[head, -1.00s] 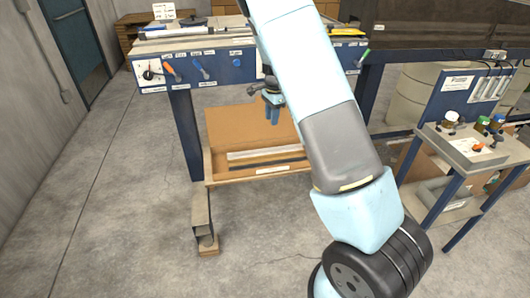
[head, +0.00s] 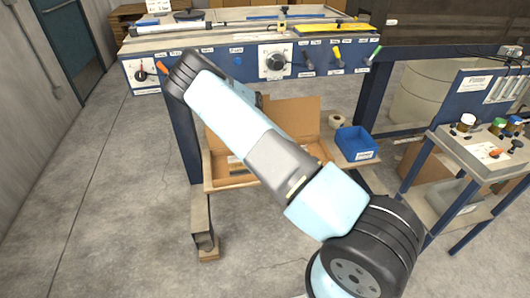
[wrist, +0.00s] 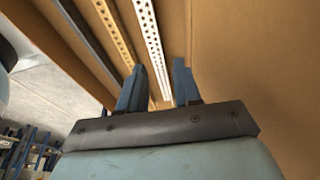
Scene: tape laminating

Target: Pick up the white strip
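The white strip (wrist: 152,45) is a long, narrow piece with a row of holes, in the wrist view. It runs away from between my fingers inside a cardboard box (head: 292,118). My gripper (wrist: 158,85) is open, its two blue fingers apart, one on each side of the strip's line. I cannot tell how far the fingers are above the strip.
A tan perforated strip (wrist: 114,35) and a dark strip (wrist: 82,42) lie left of the white one. The box sits on a shelf under a blue machine bench (head: 205,68). A blue bin (head: 356,143) and a tape roll (head: 335,120) are right of it.

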